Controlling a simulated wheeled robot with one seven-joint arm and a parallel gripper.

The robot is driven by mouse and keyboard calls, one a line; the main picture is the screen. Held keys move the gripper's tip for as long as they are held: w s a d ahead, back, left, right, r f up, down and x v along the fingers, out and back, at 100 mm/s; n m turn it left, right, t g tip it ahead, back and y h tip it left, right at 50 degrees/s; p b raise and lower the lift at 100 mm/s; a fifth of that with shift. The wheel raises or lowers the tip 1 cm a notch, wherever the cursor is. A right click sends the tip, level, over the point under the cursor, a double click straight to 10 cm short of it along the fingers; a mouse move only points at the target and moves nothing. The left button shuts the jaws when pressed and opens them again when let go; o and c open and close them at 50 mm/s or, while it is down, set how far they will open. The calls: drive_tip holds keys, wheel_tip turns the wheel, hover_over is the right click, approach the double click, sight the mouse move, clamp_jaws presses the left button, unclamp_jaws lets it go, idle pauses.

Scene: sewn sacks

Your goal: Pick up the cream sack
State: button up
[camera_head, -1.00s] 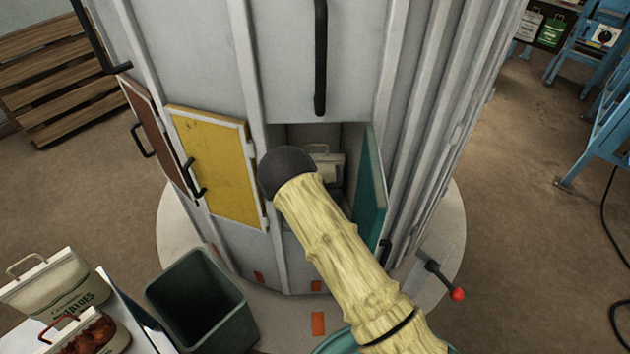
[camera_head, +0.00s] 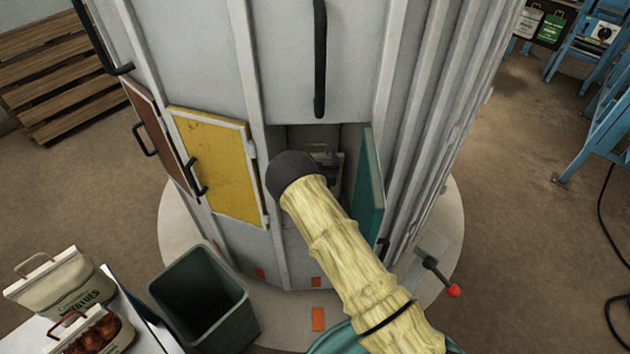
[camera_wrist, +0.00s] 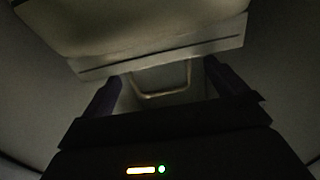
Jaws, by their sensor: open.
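A cream sack (camera_head: 320,149) stands inside the low open compartment of the grey cabinet, mostly hidden behind my arm's dark end. In the dim wrist view, the pale sack (camera_wrist: 150,20) fills the top, and its looped handle (camera_wrist: 160,95) hangs down toward my gripper. My gripper (camera_wrist: 163,88) is open, one dark finger on each side of the handle. I cannot tell whether a finger touches it.
The teal door (camera_head: 370,190) stands open close to the right of my arm. The yellow door (camera_head: 215,165) is left of the opening. A dark green bin (camera_head: 203,300) and another cream sack (camera_head: 62,285), lettered, on a white table are at lower left.

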drive_tip(key=shift+w+a+p, duration=0.15)
drive_tip(key=shift+w+p, duration=0.25)
drive_tip(key=shift+w, duration=0.75)
drive_tip(key=shift+w+a+p, duration=0.1)
drive_tip(key=shift+w+p, duration=0.3)
drive_tip(key=shift+w, duration=0.7)
drive_tip(key=c, duration=2.1)
drive_tip(key=shift+w+a+r, duration=0.1)
drive_tip(key=shift+w+r, duration=0.05)
drive_tip(key=shift+r, duration=0.2)
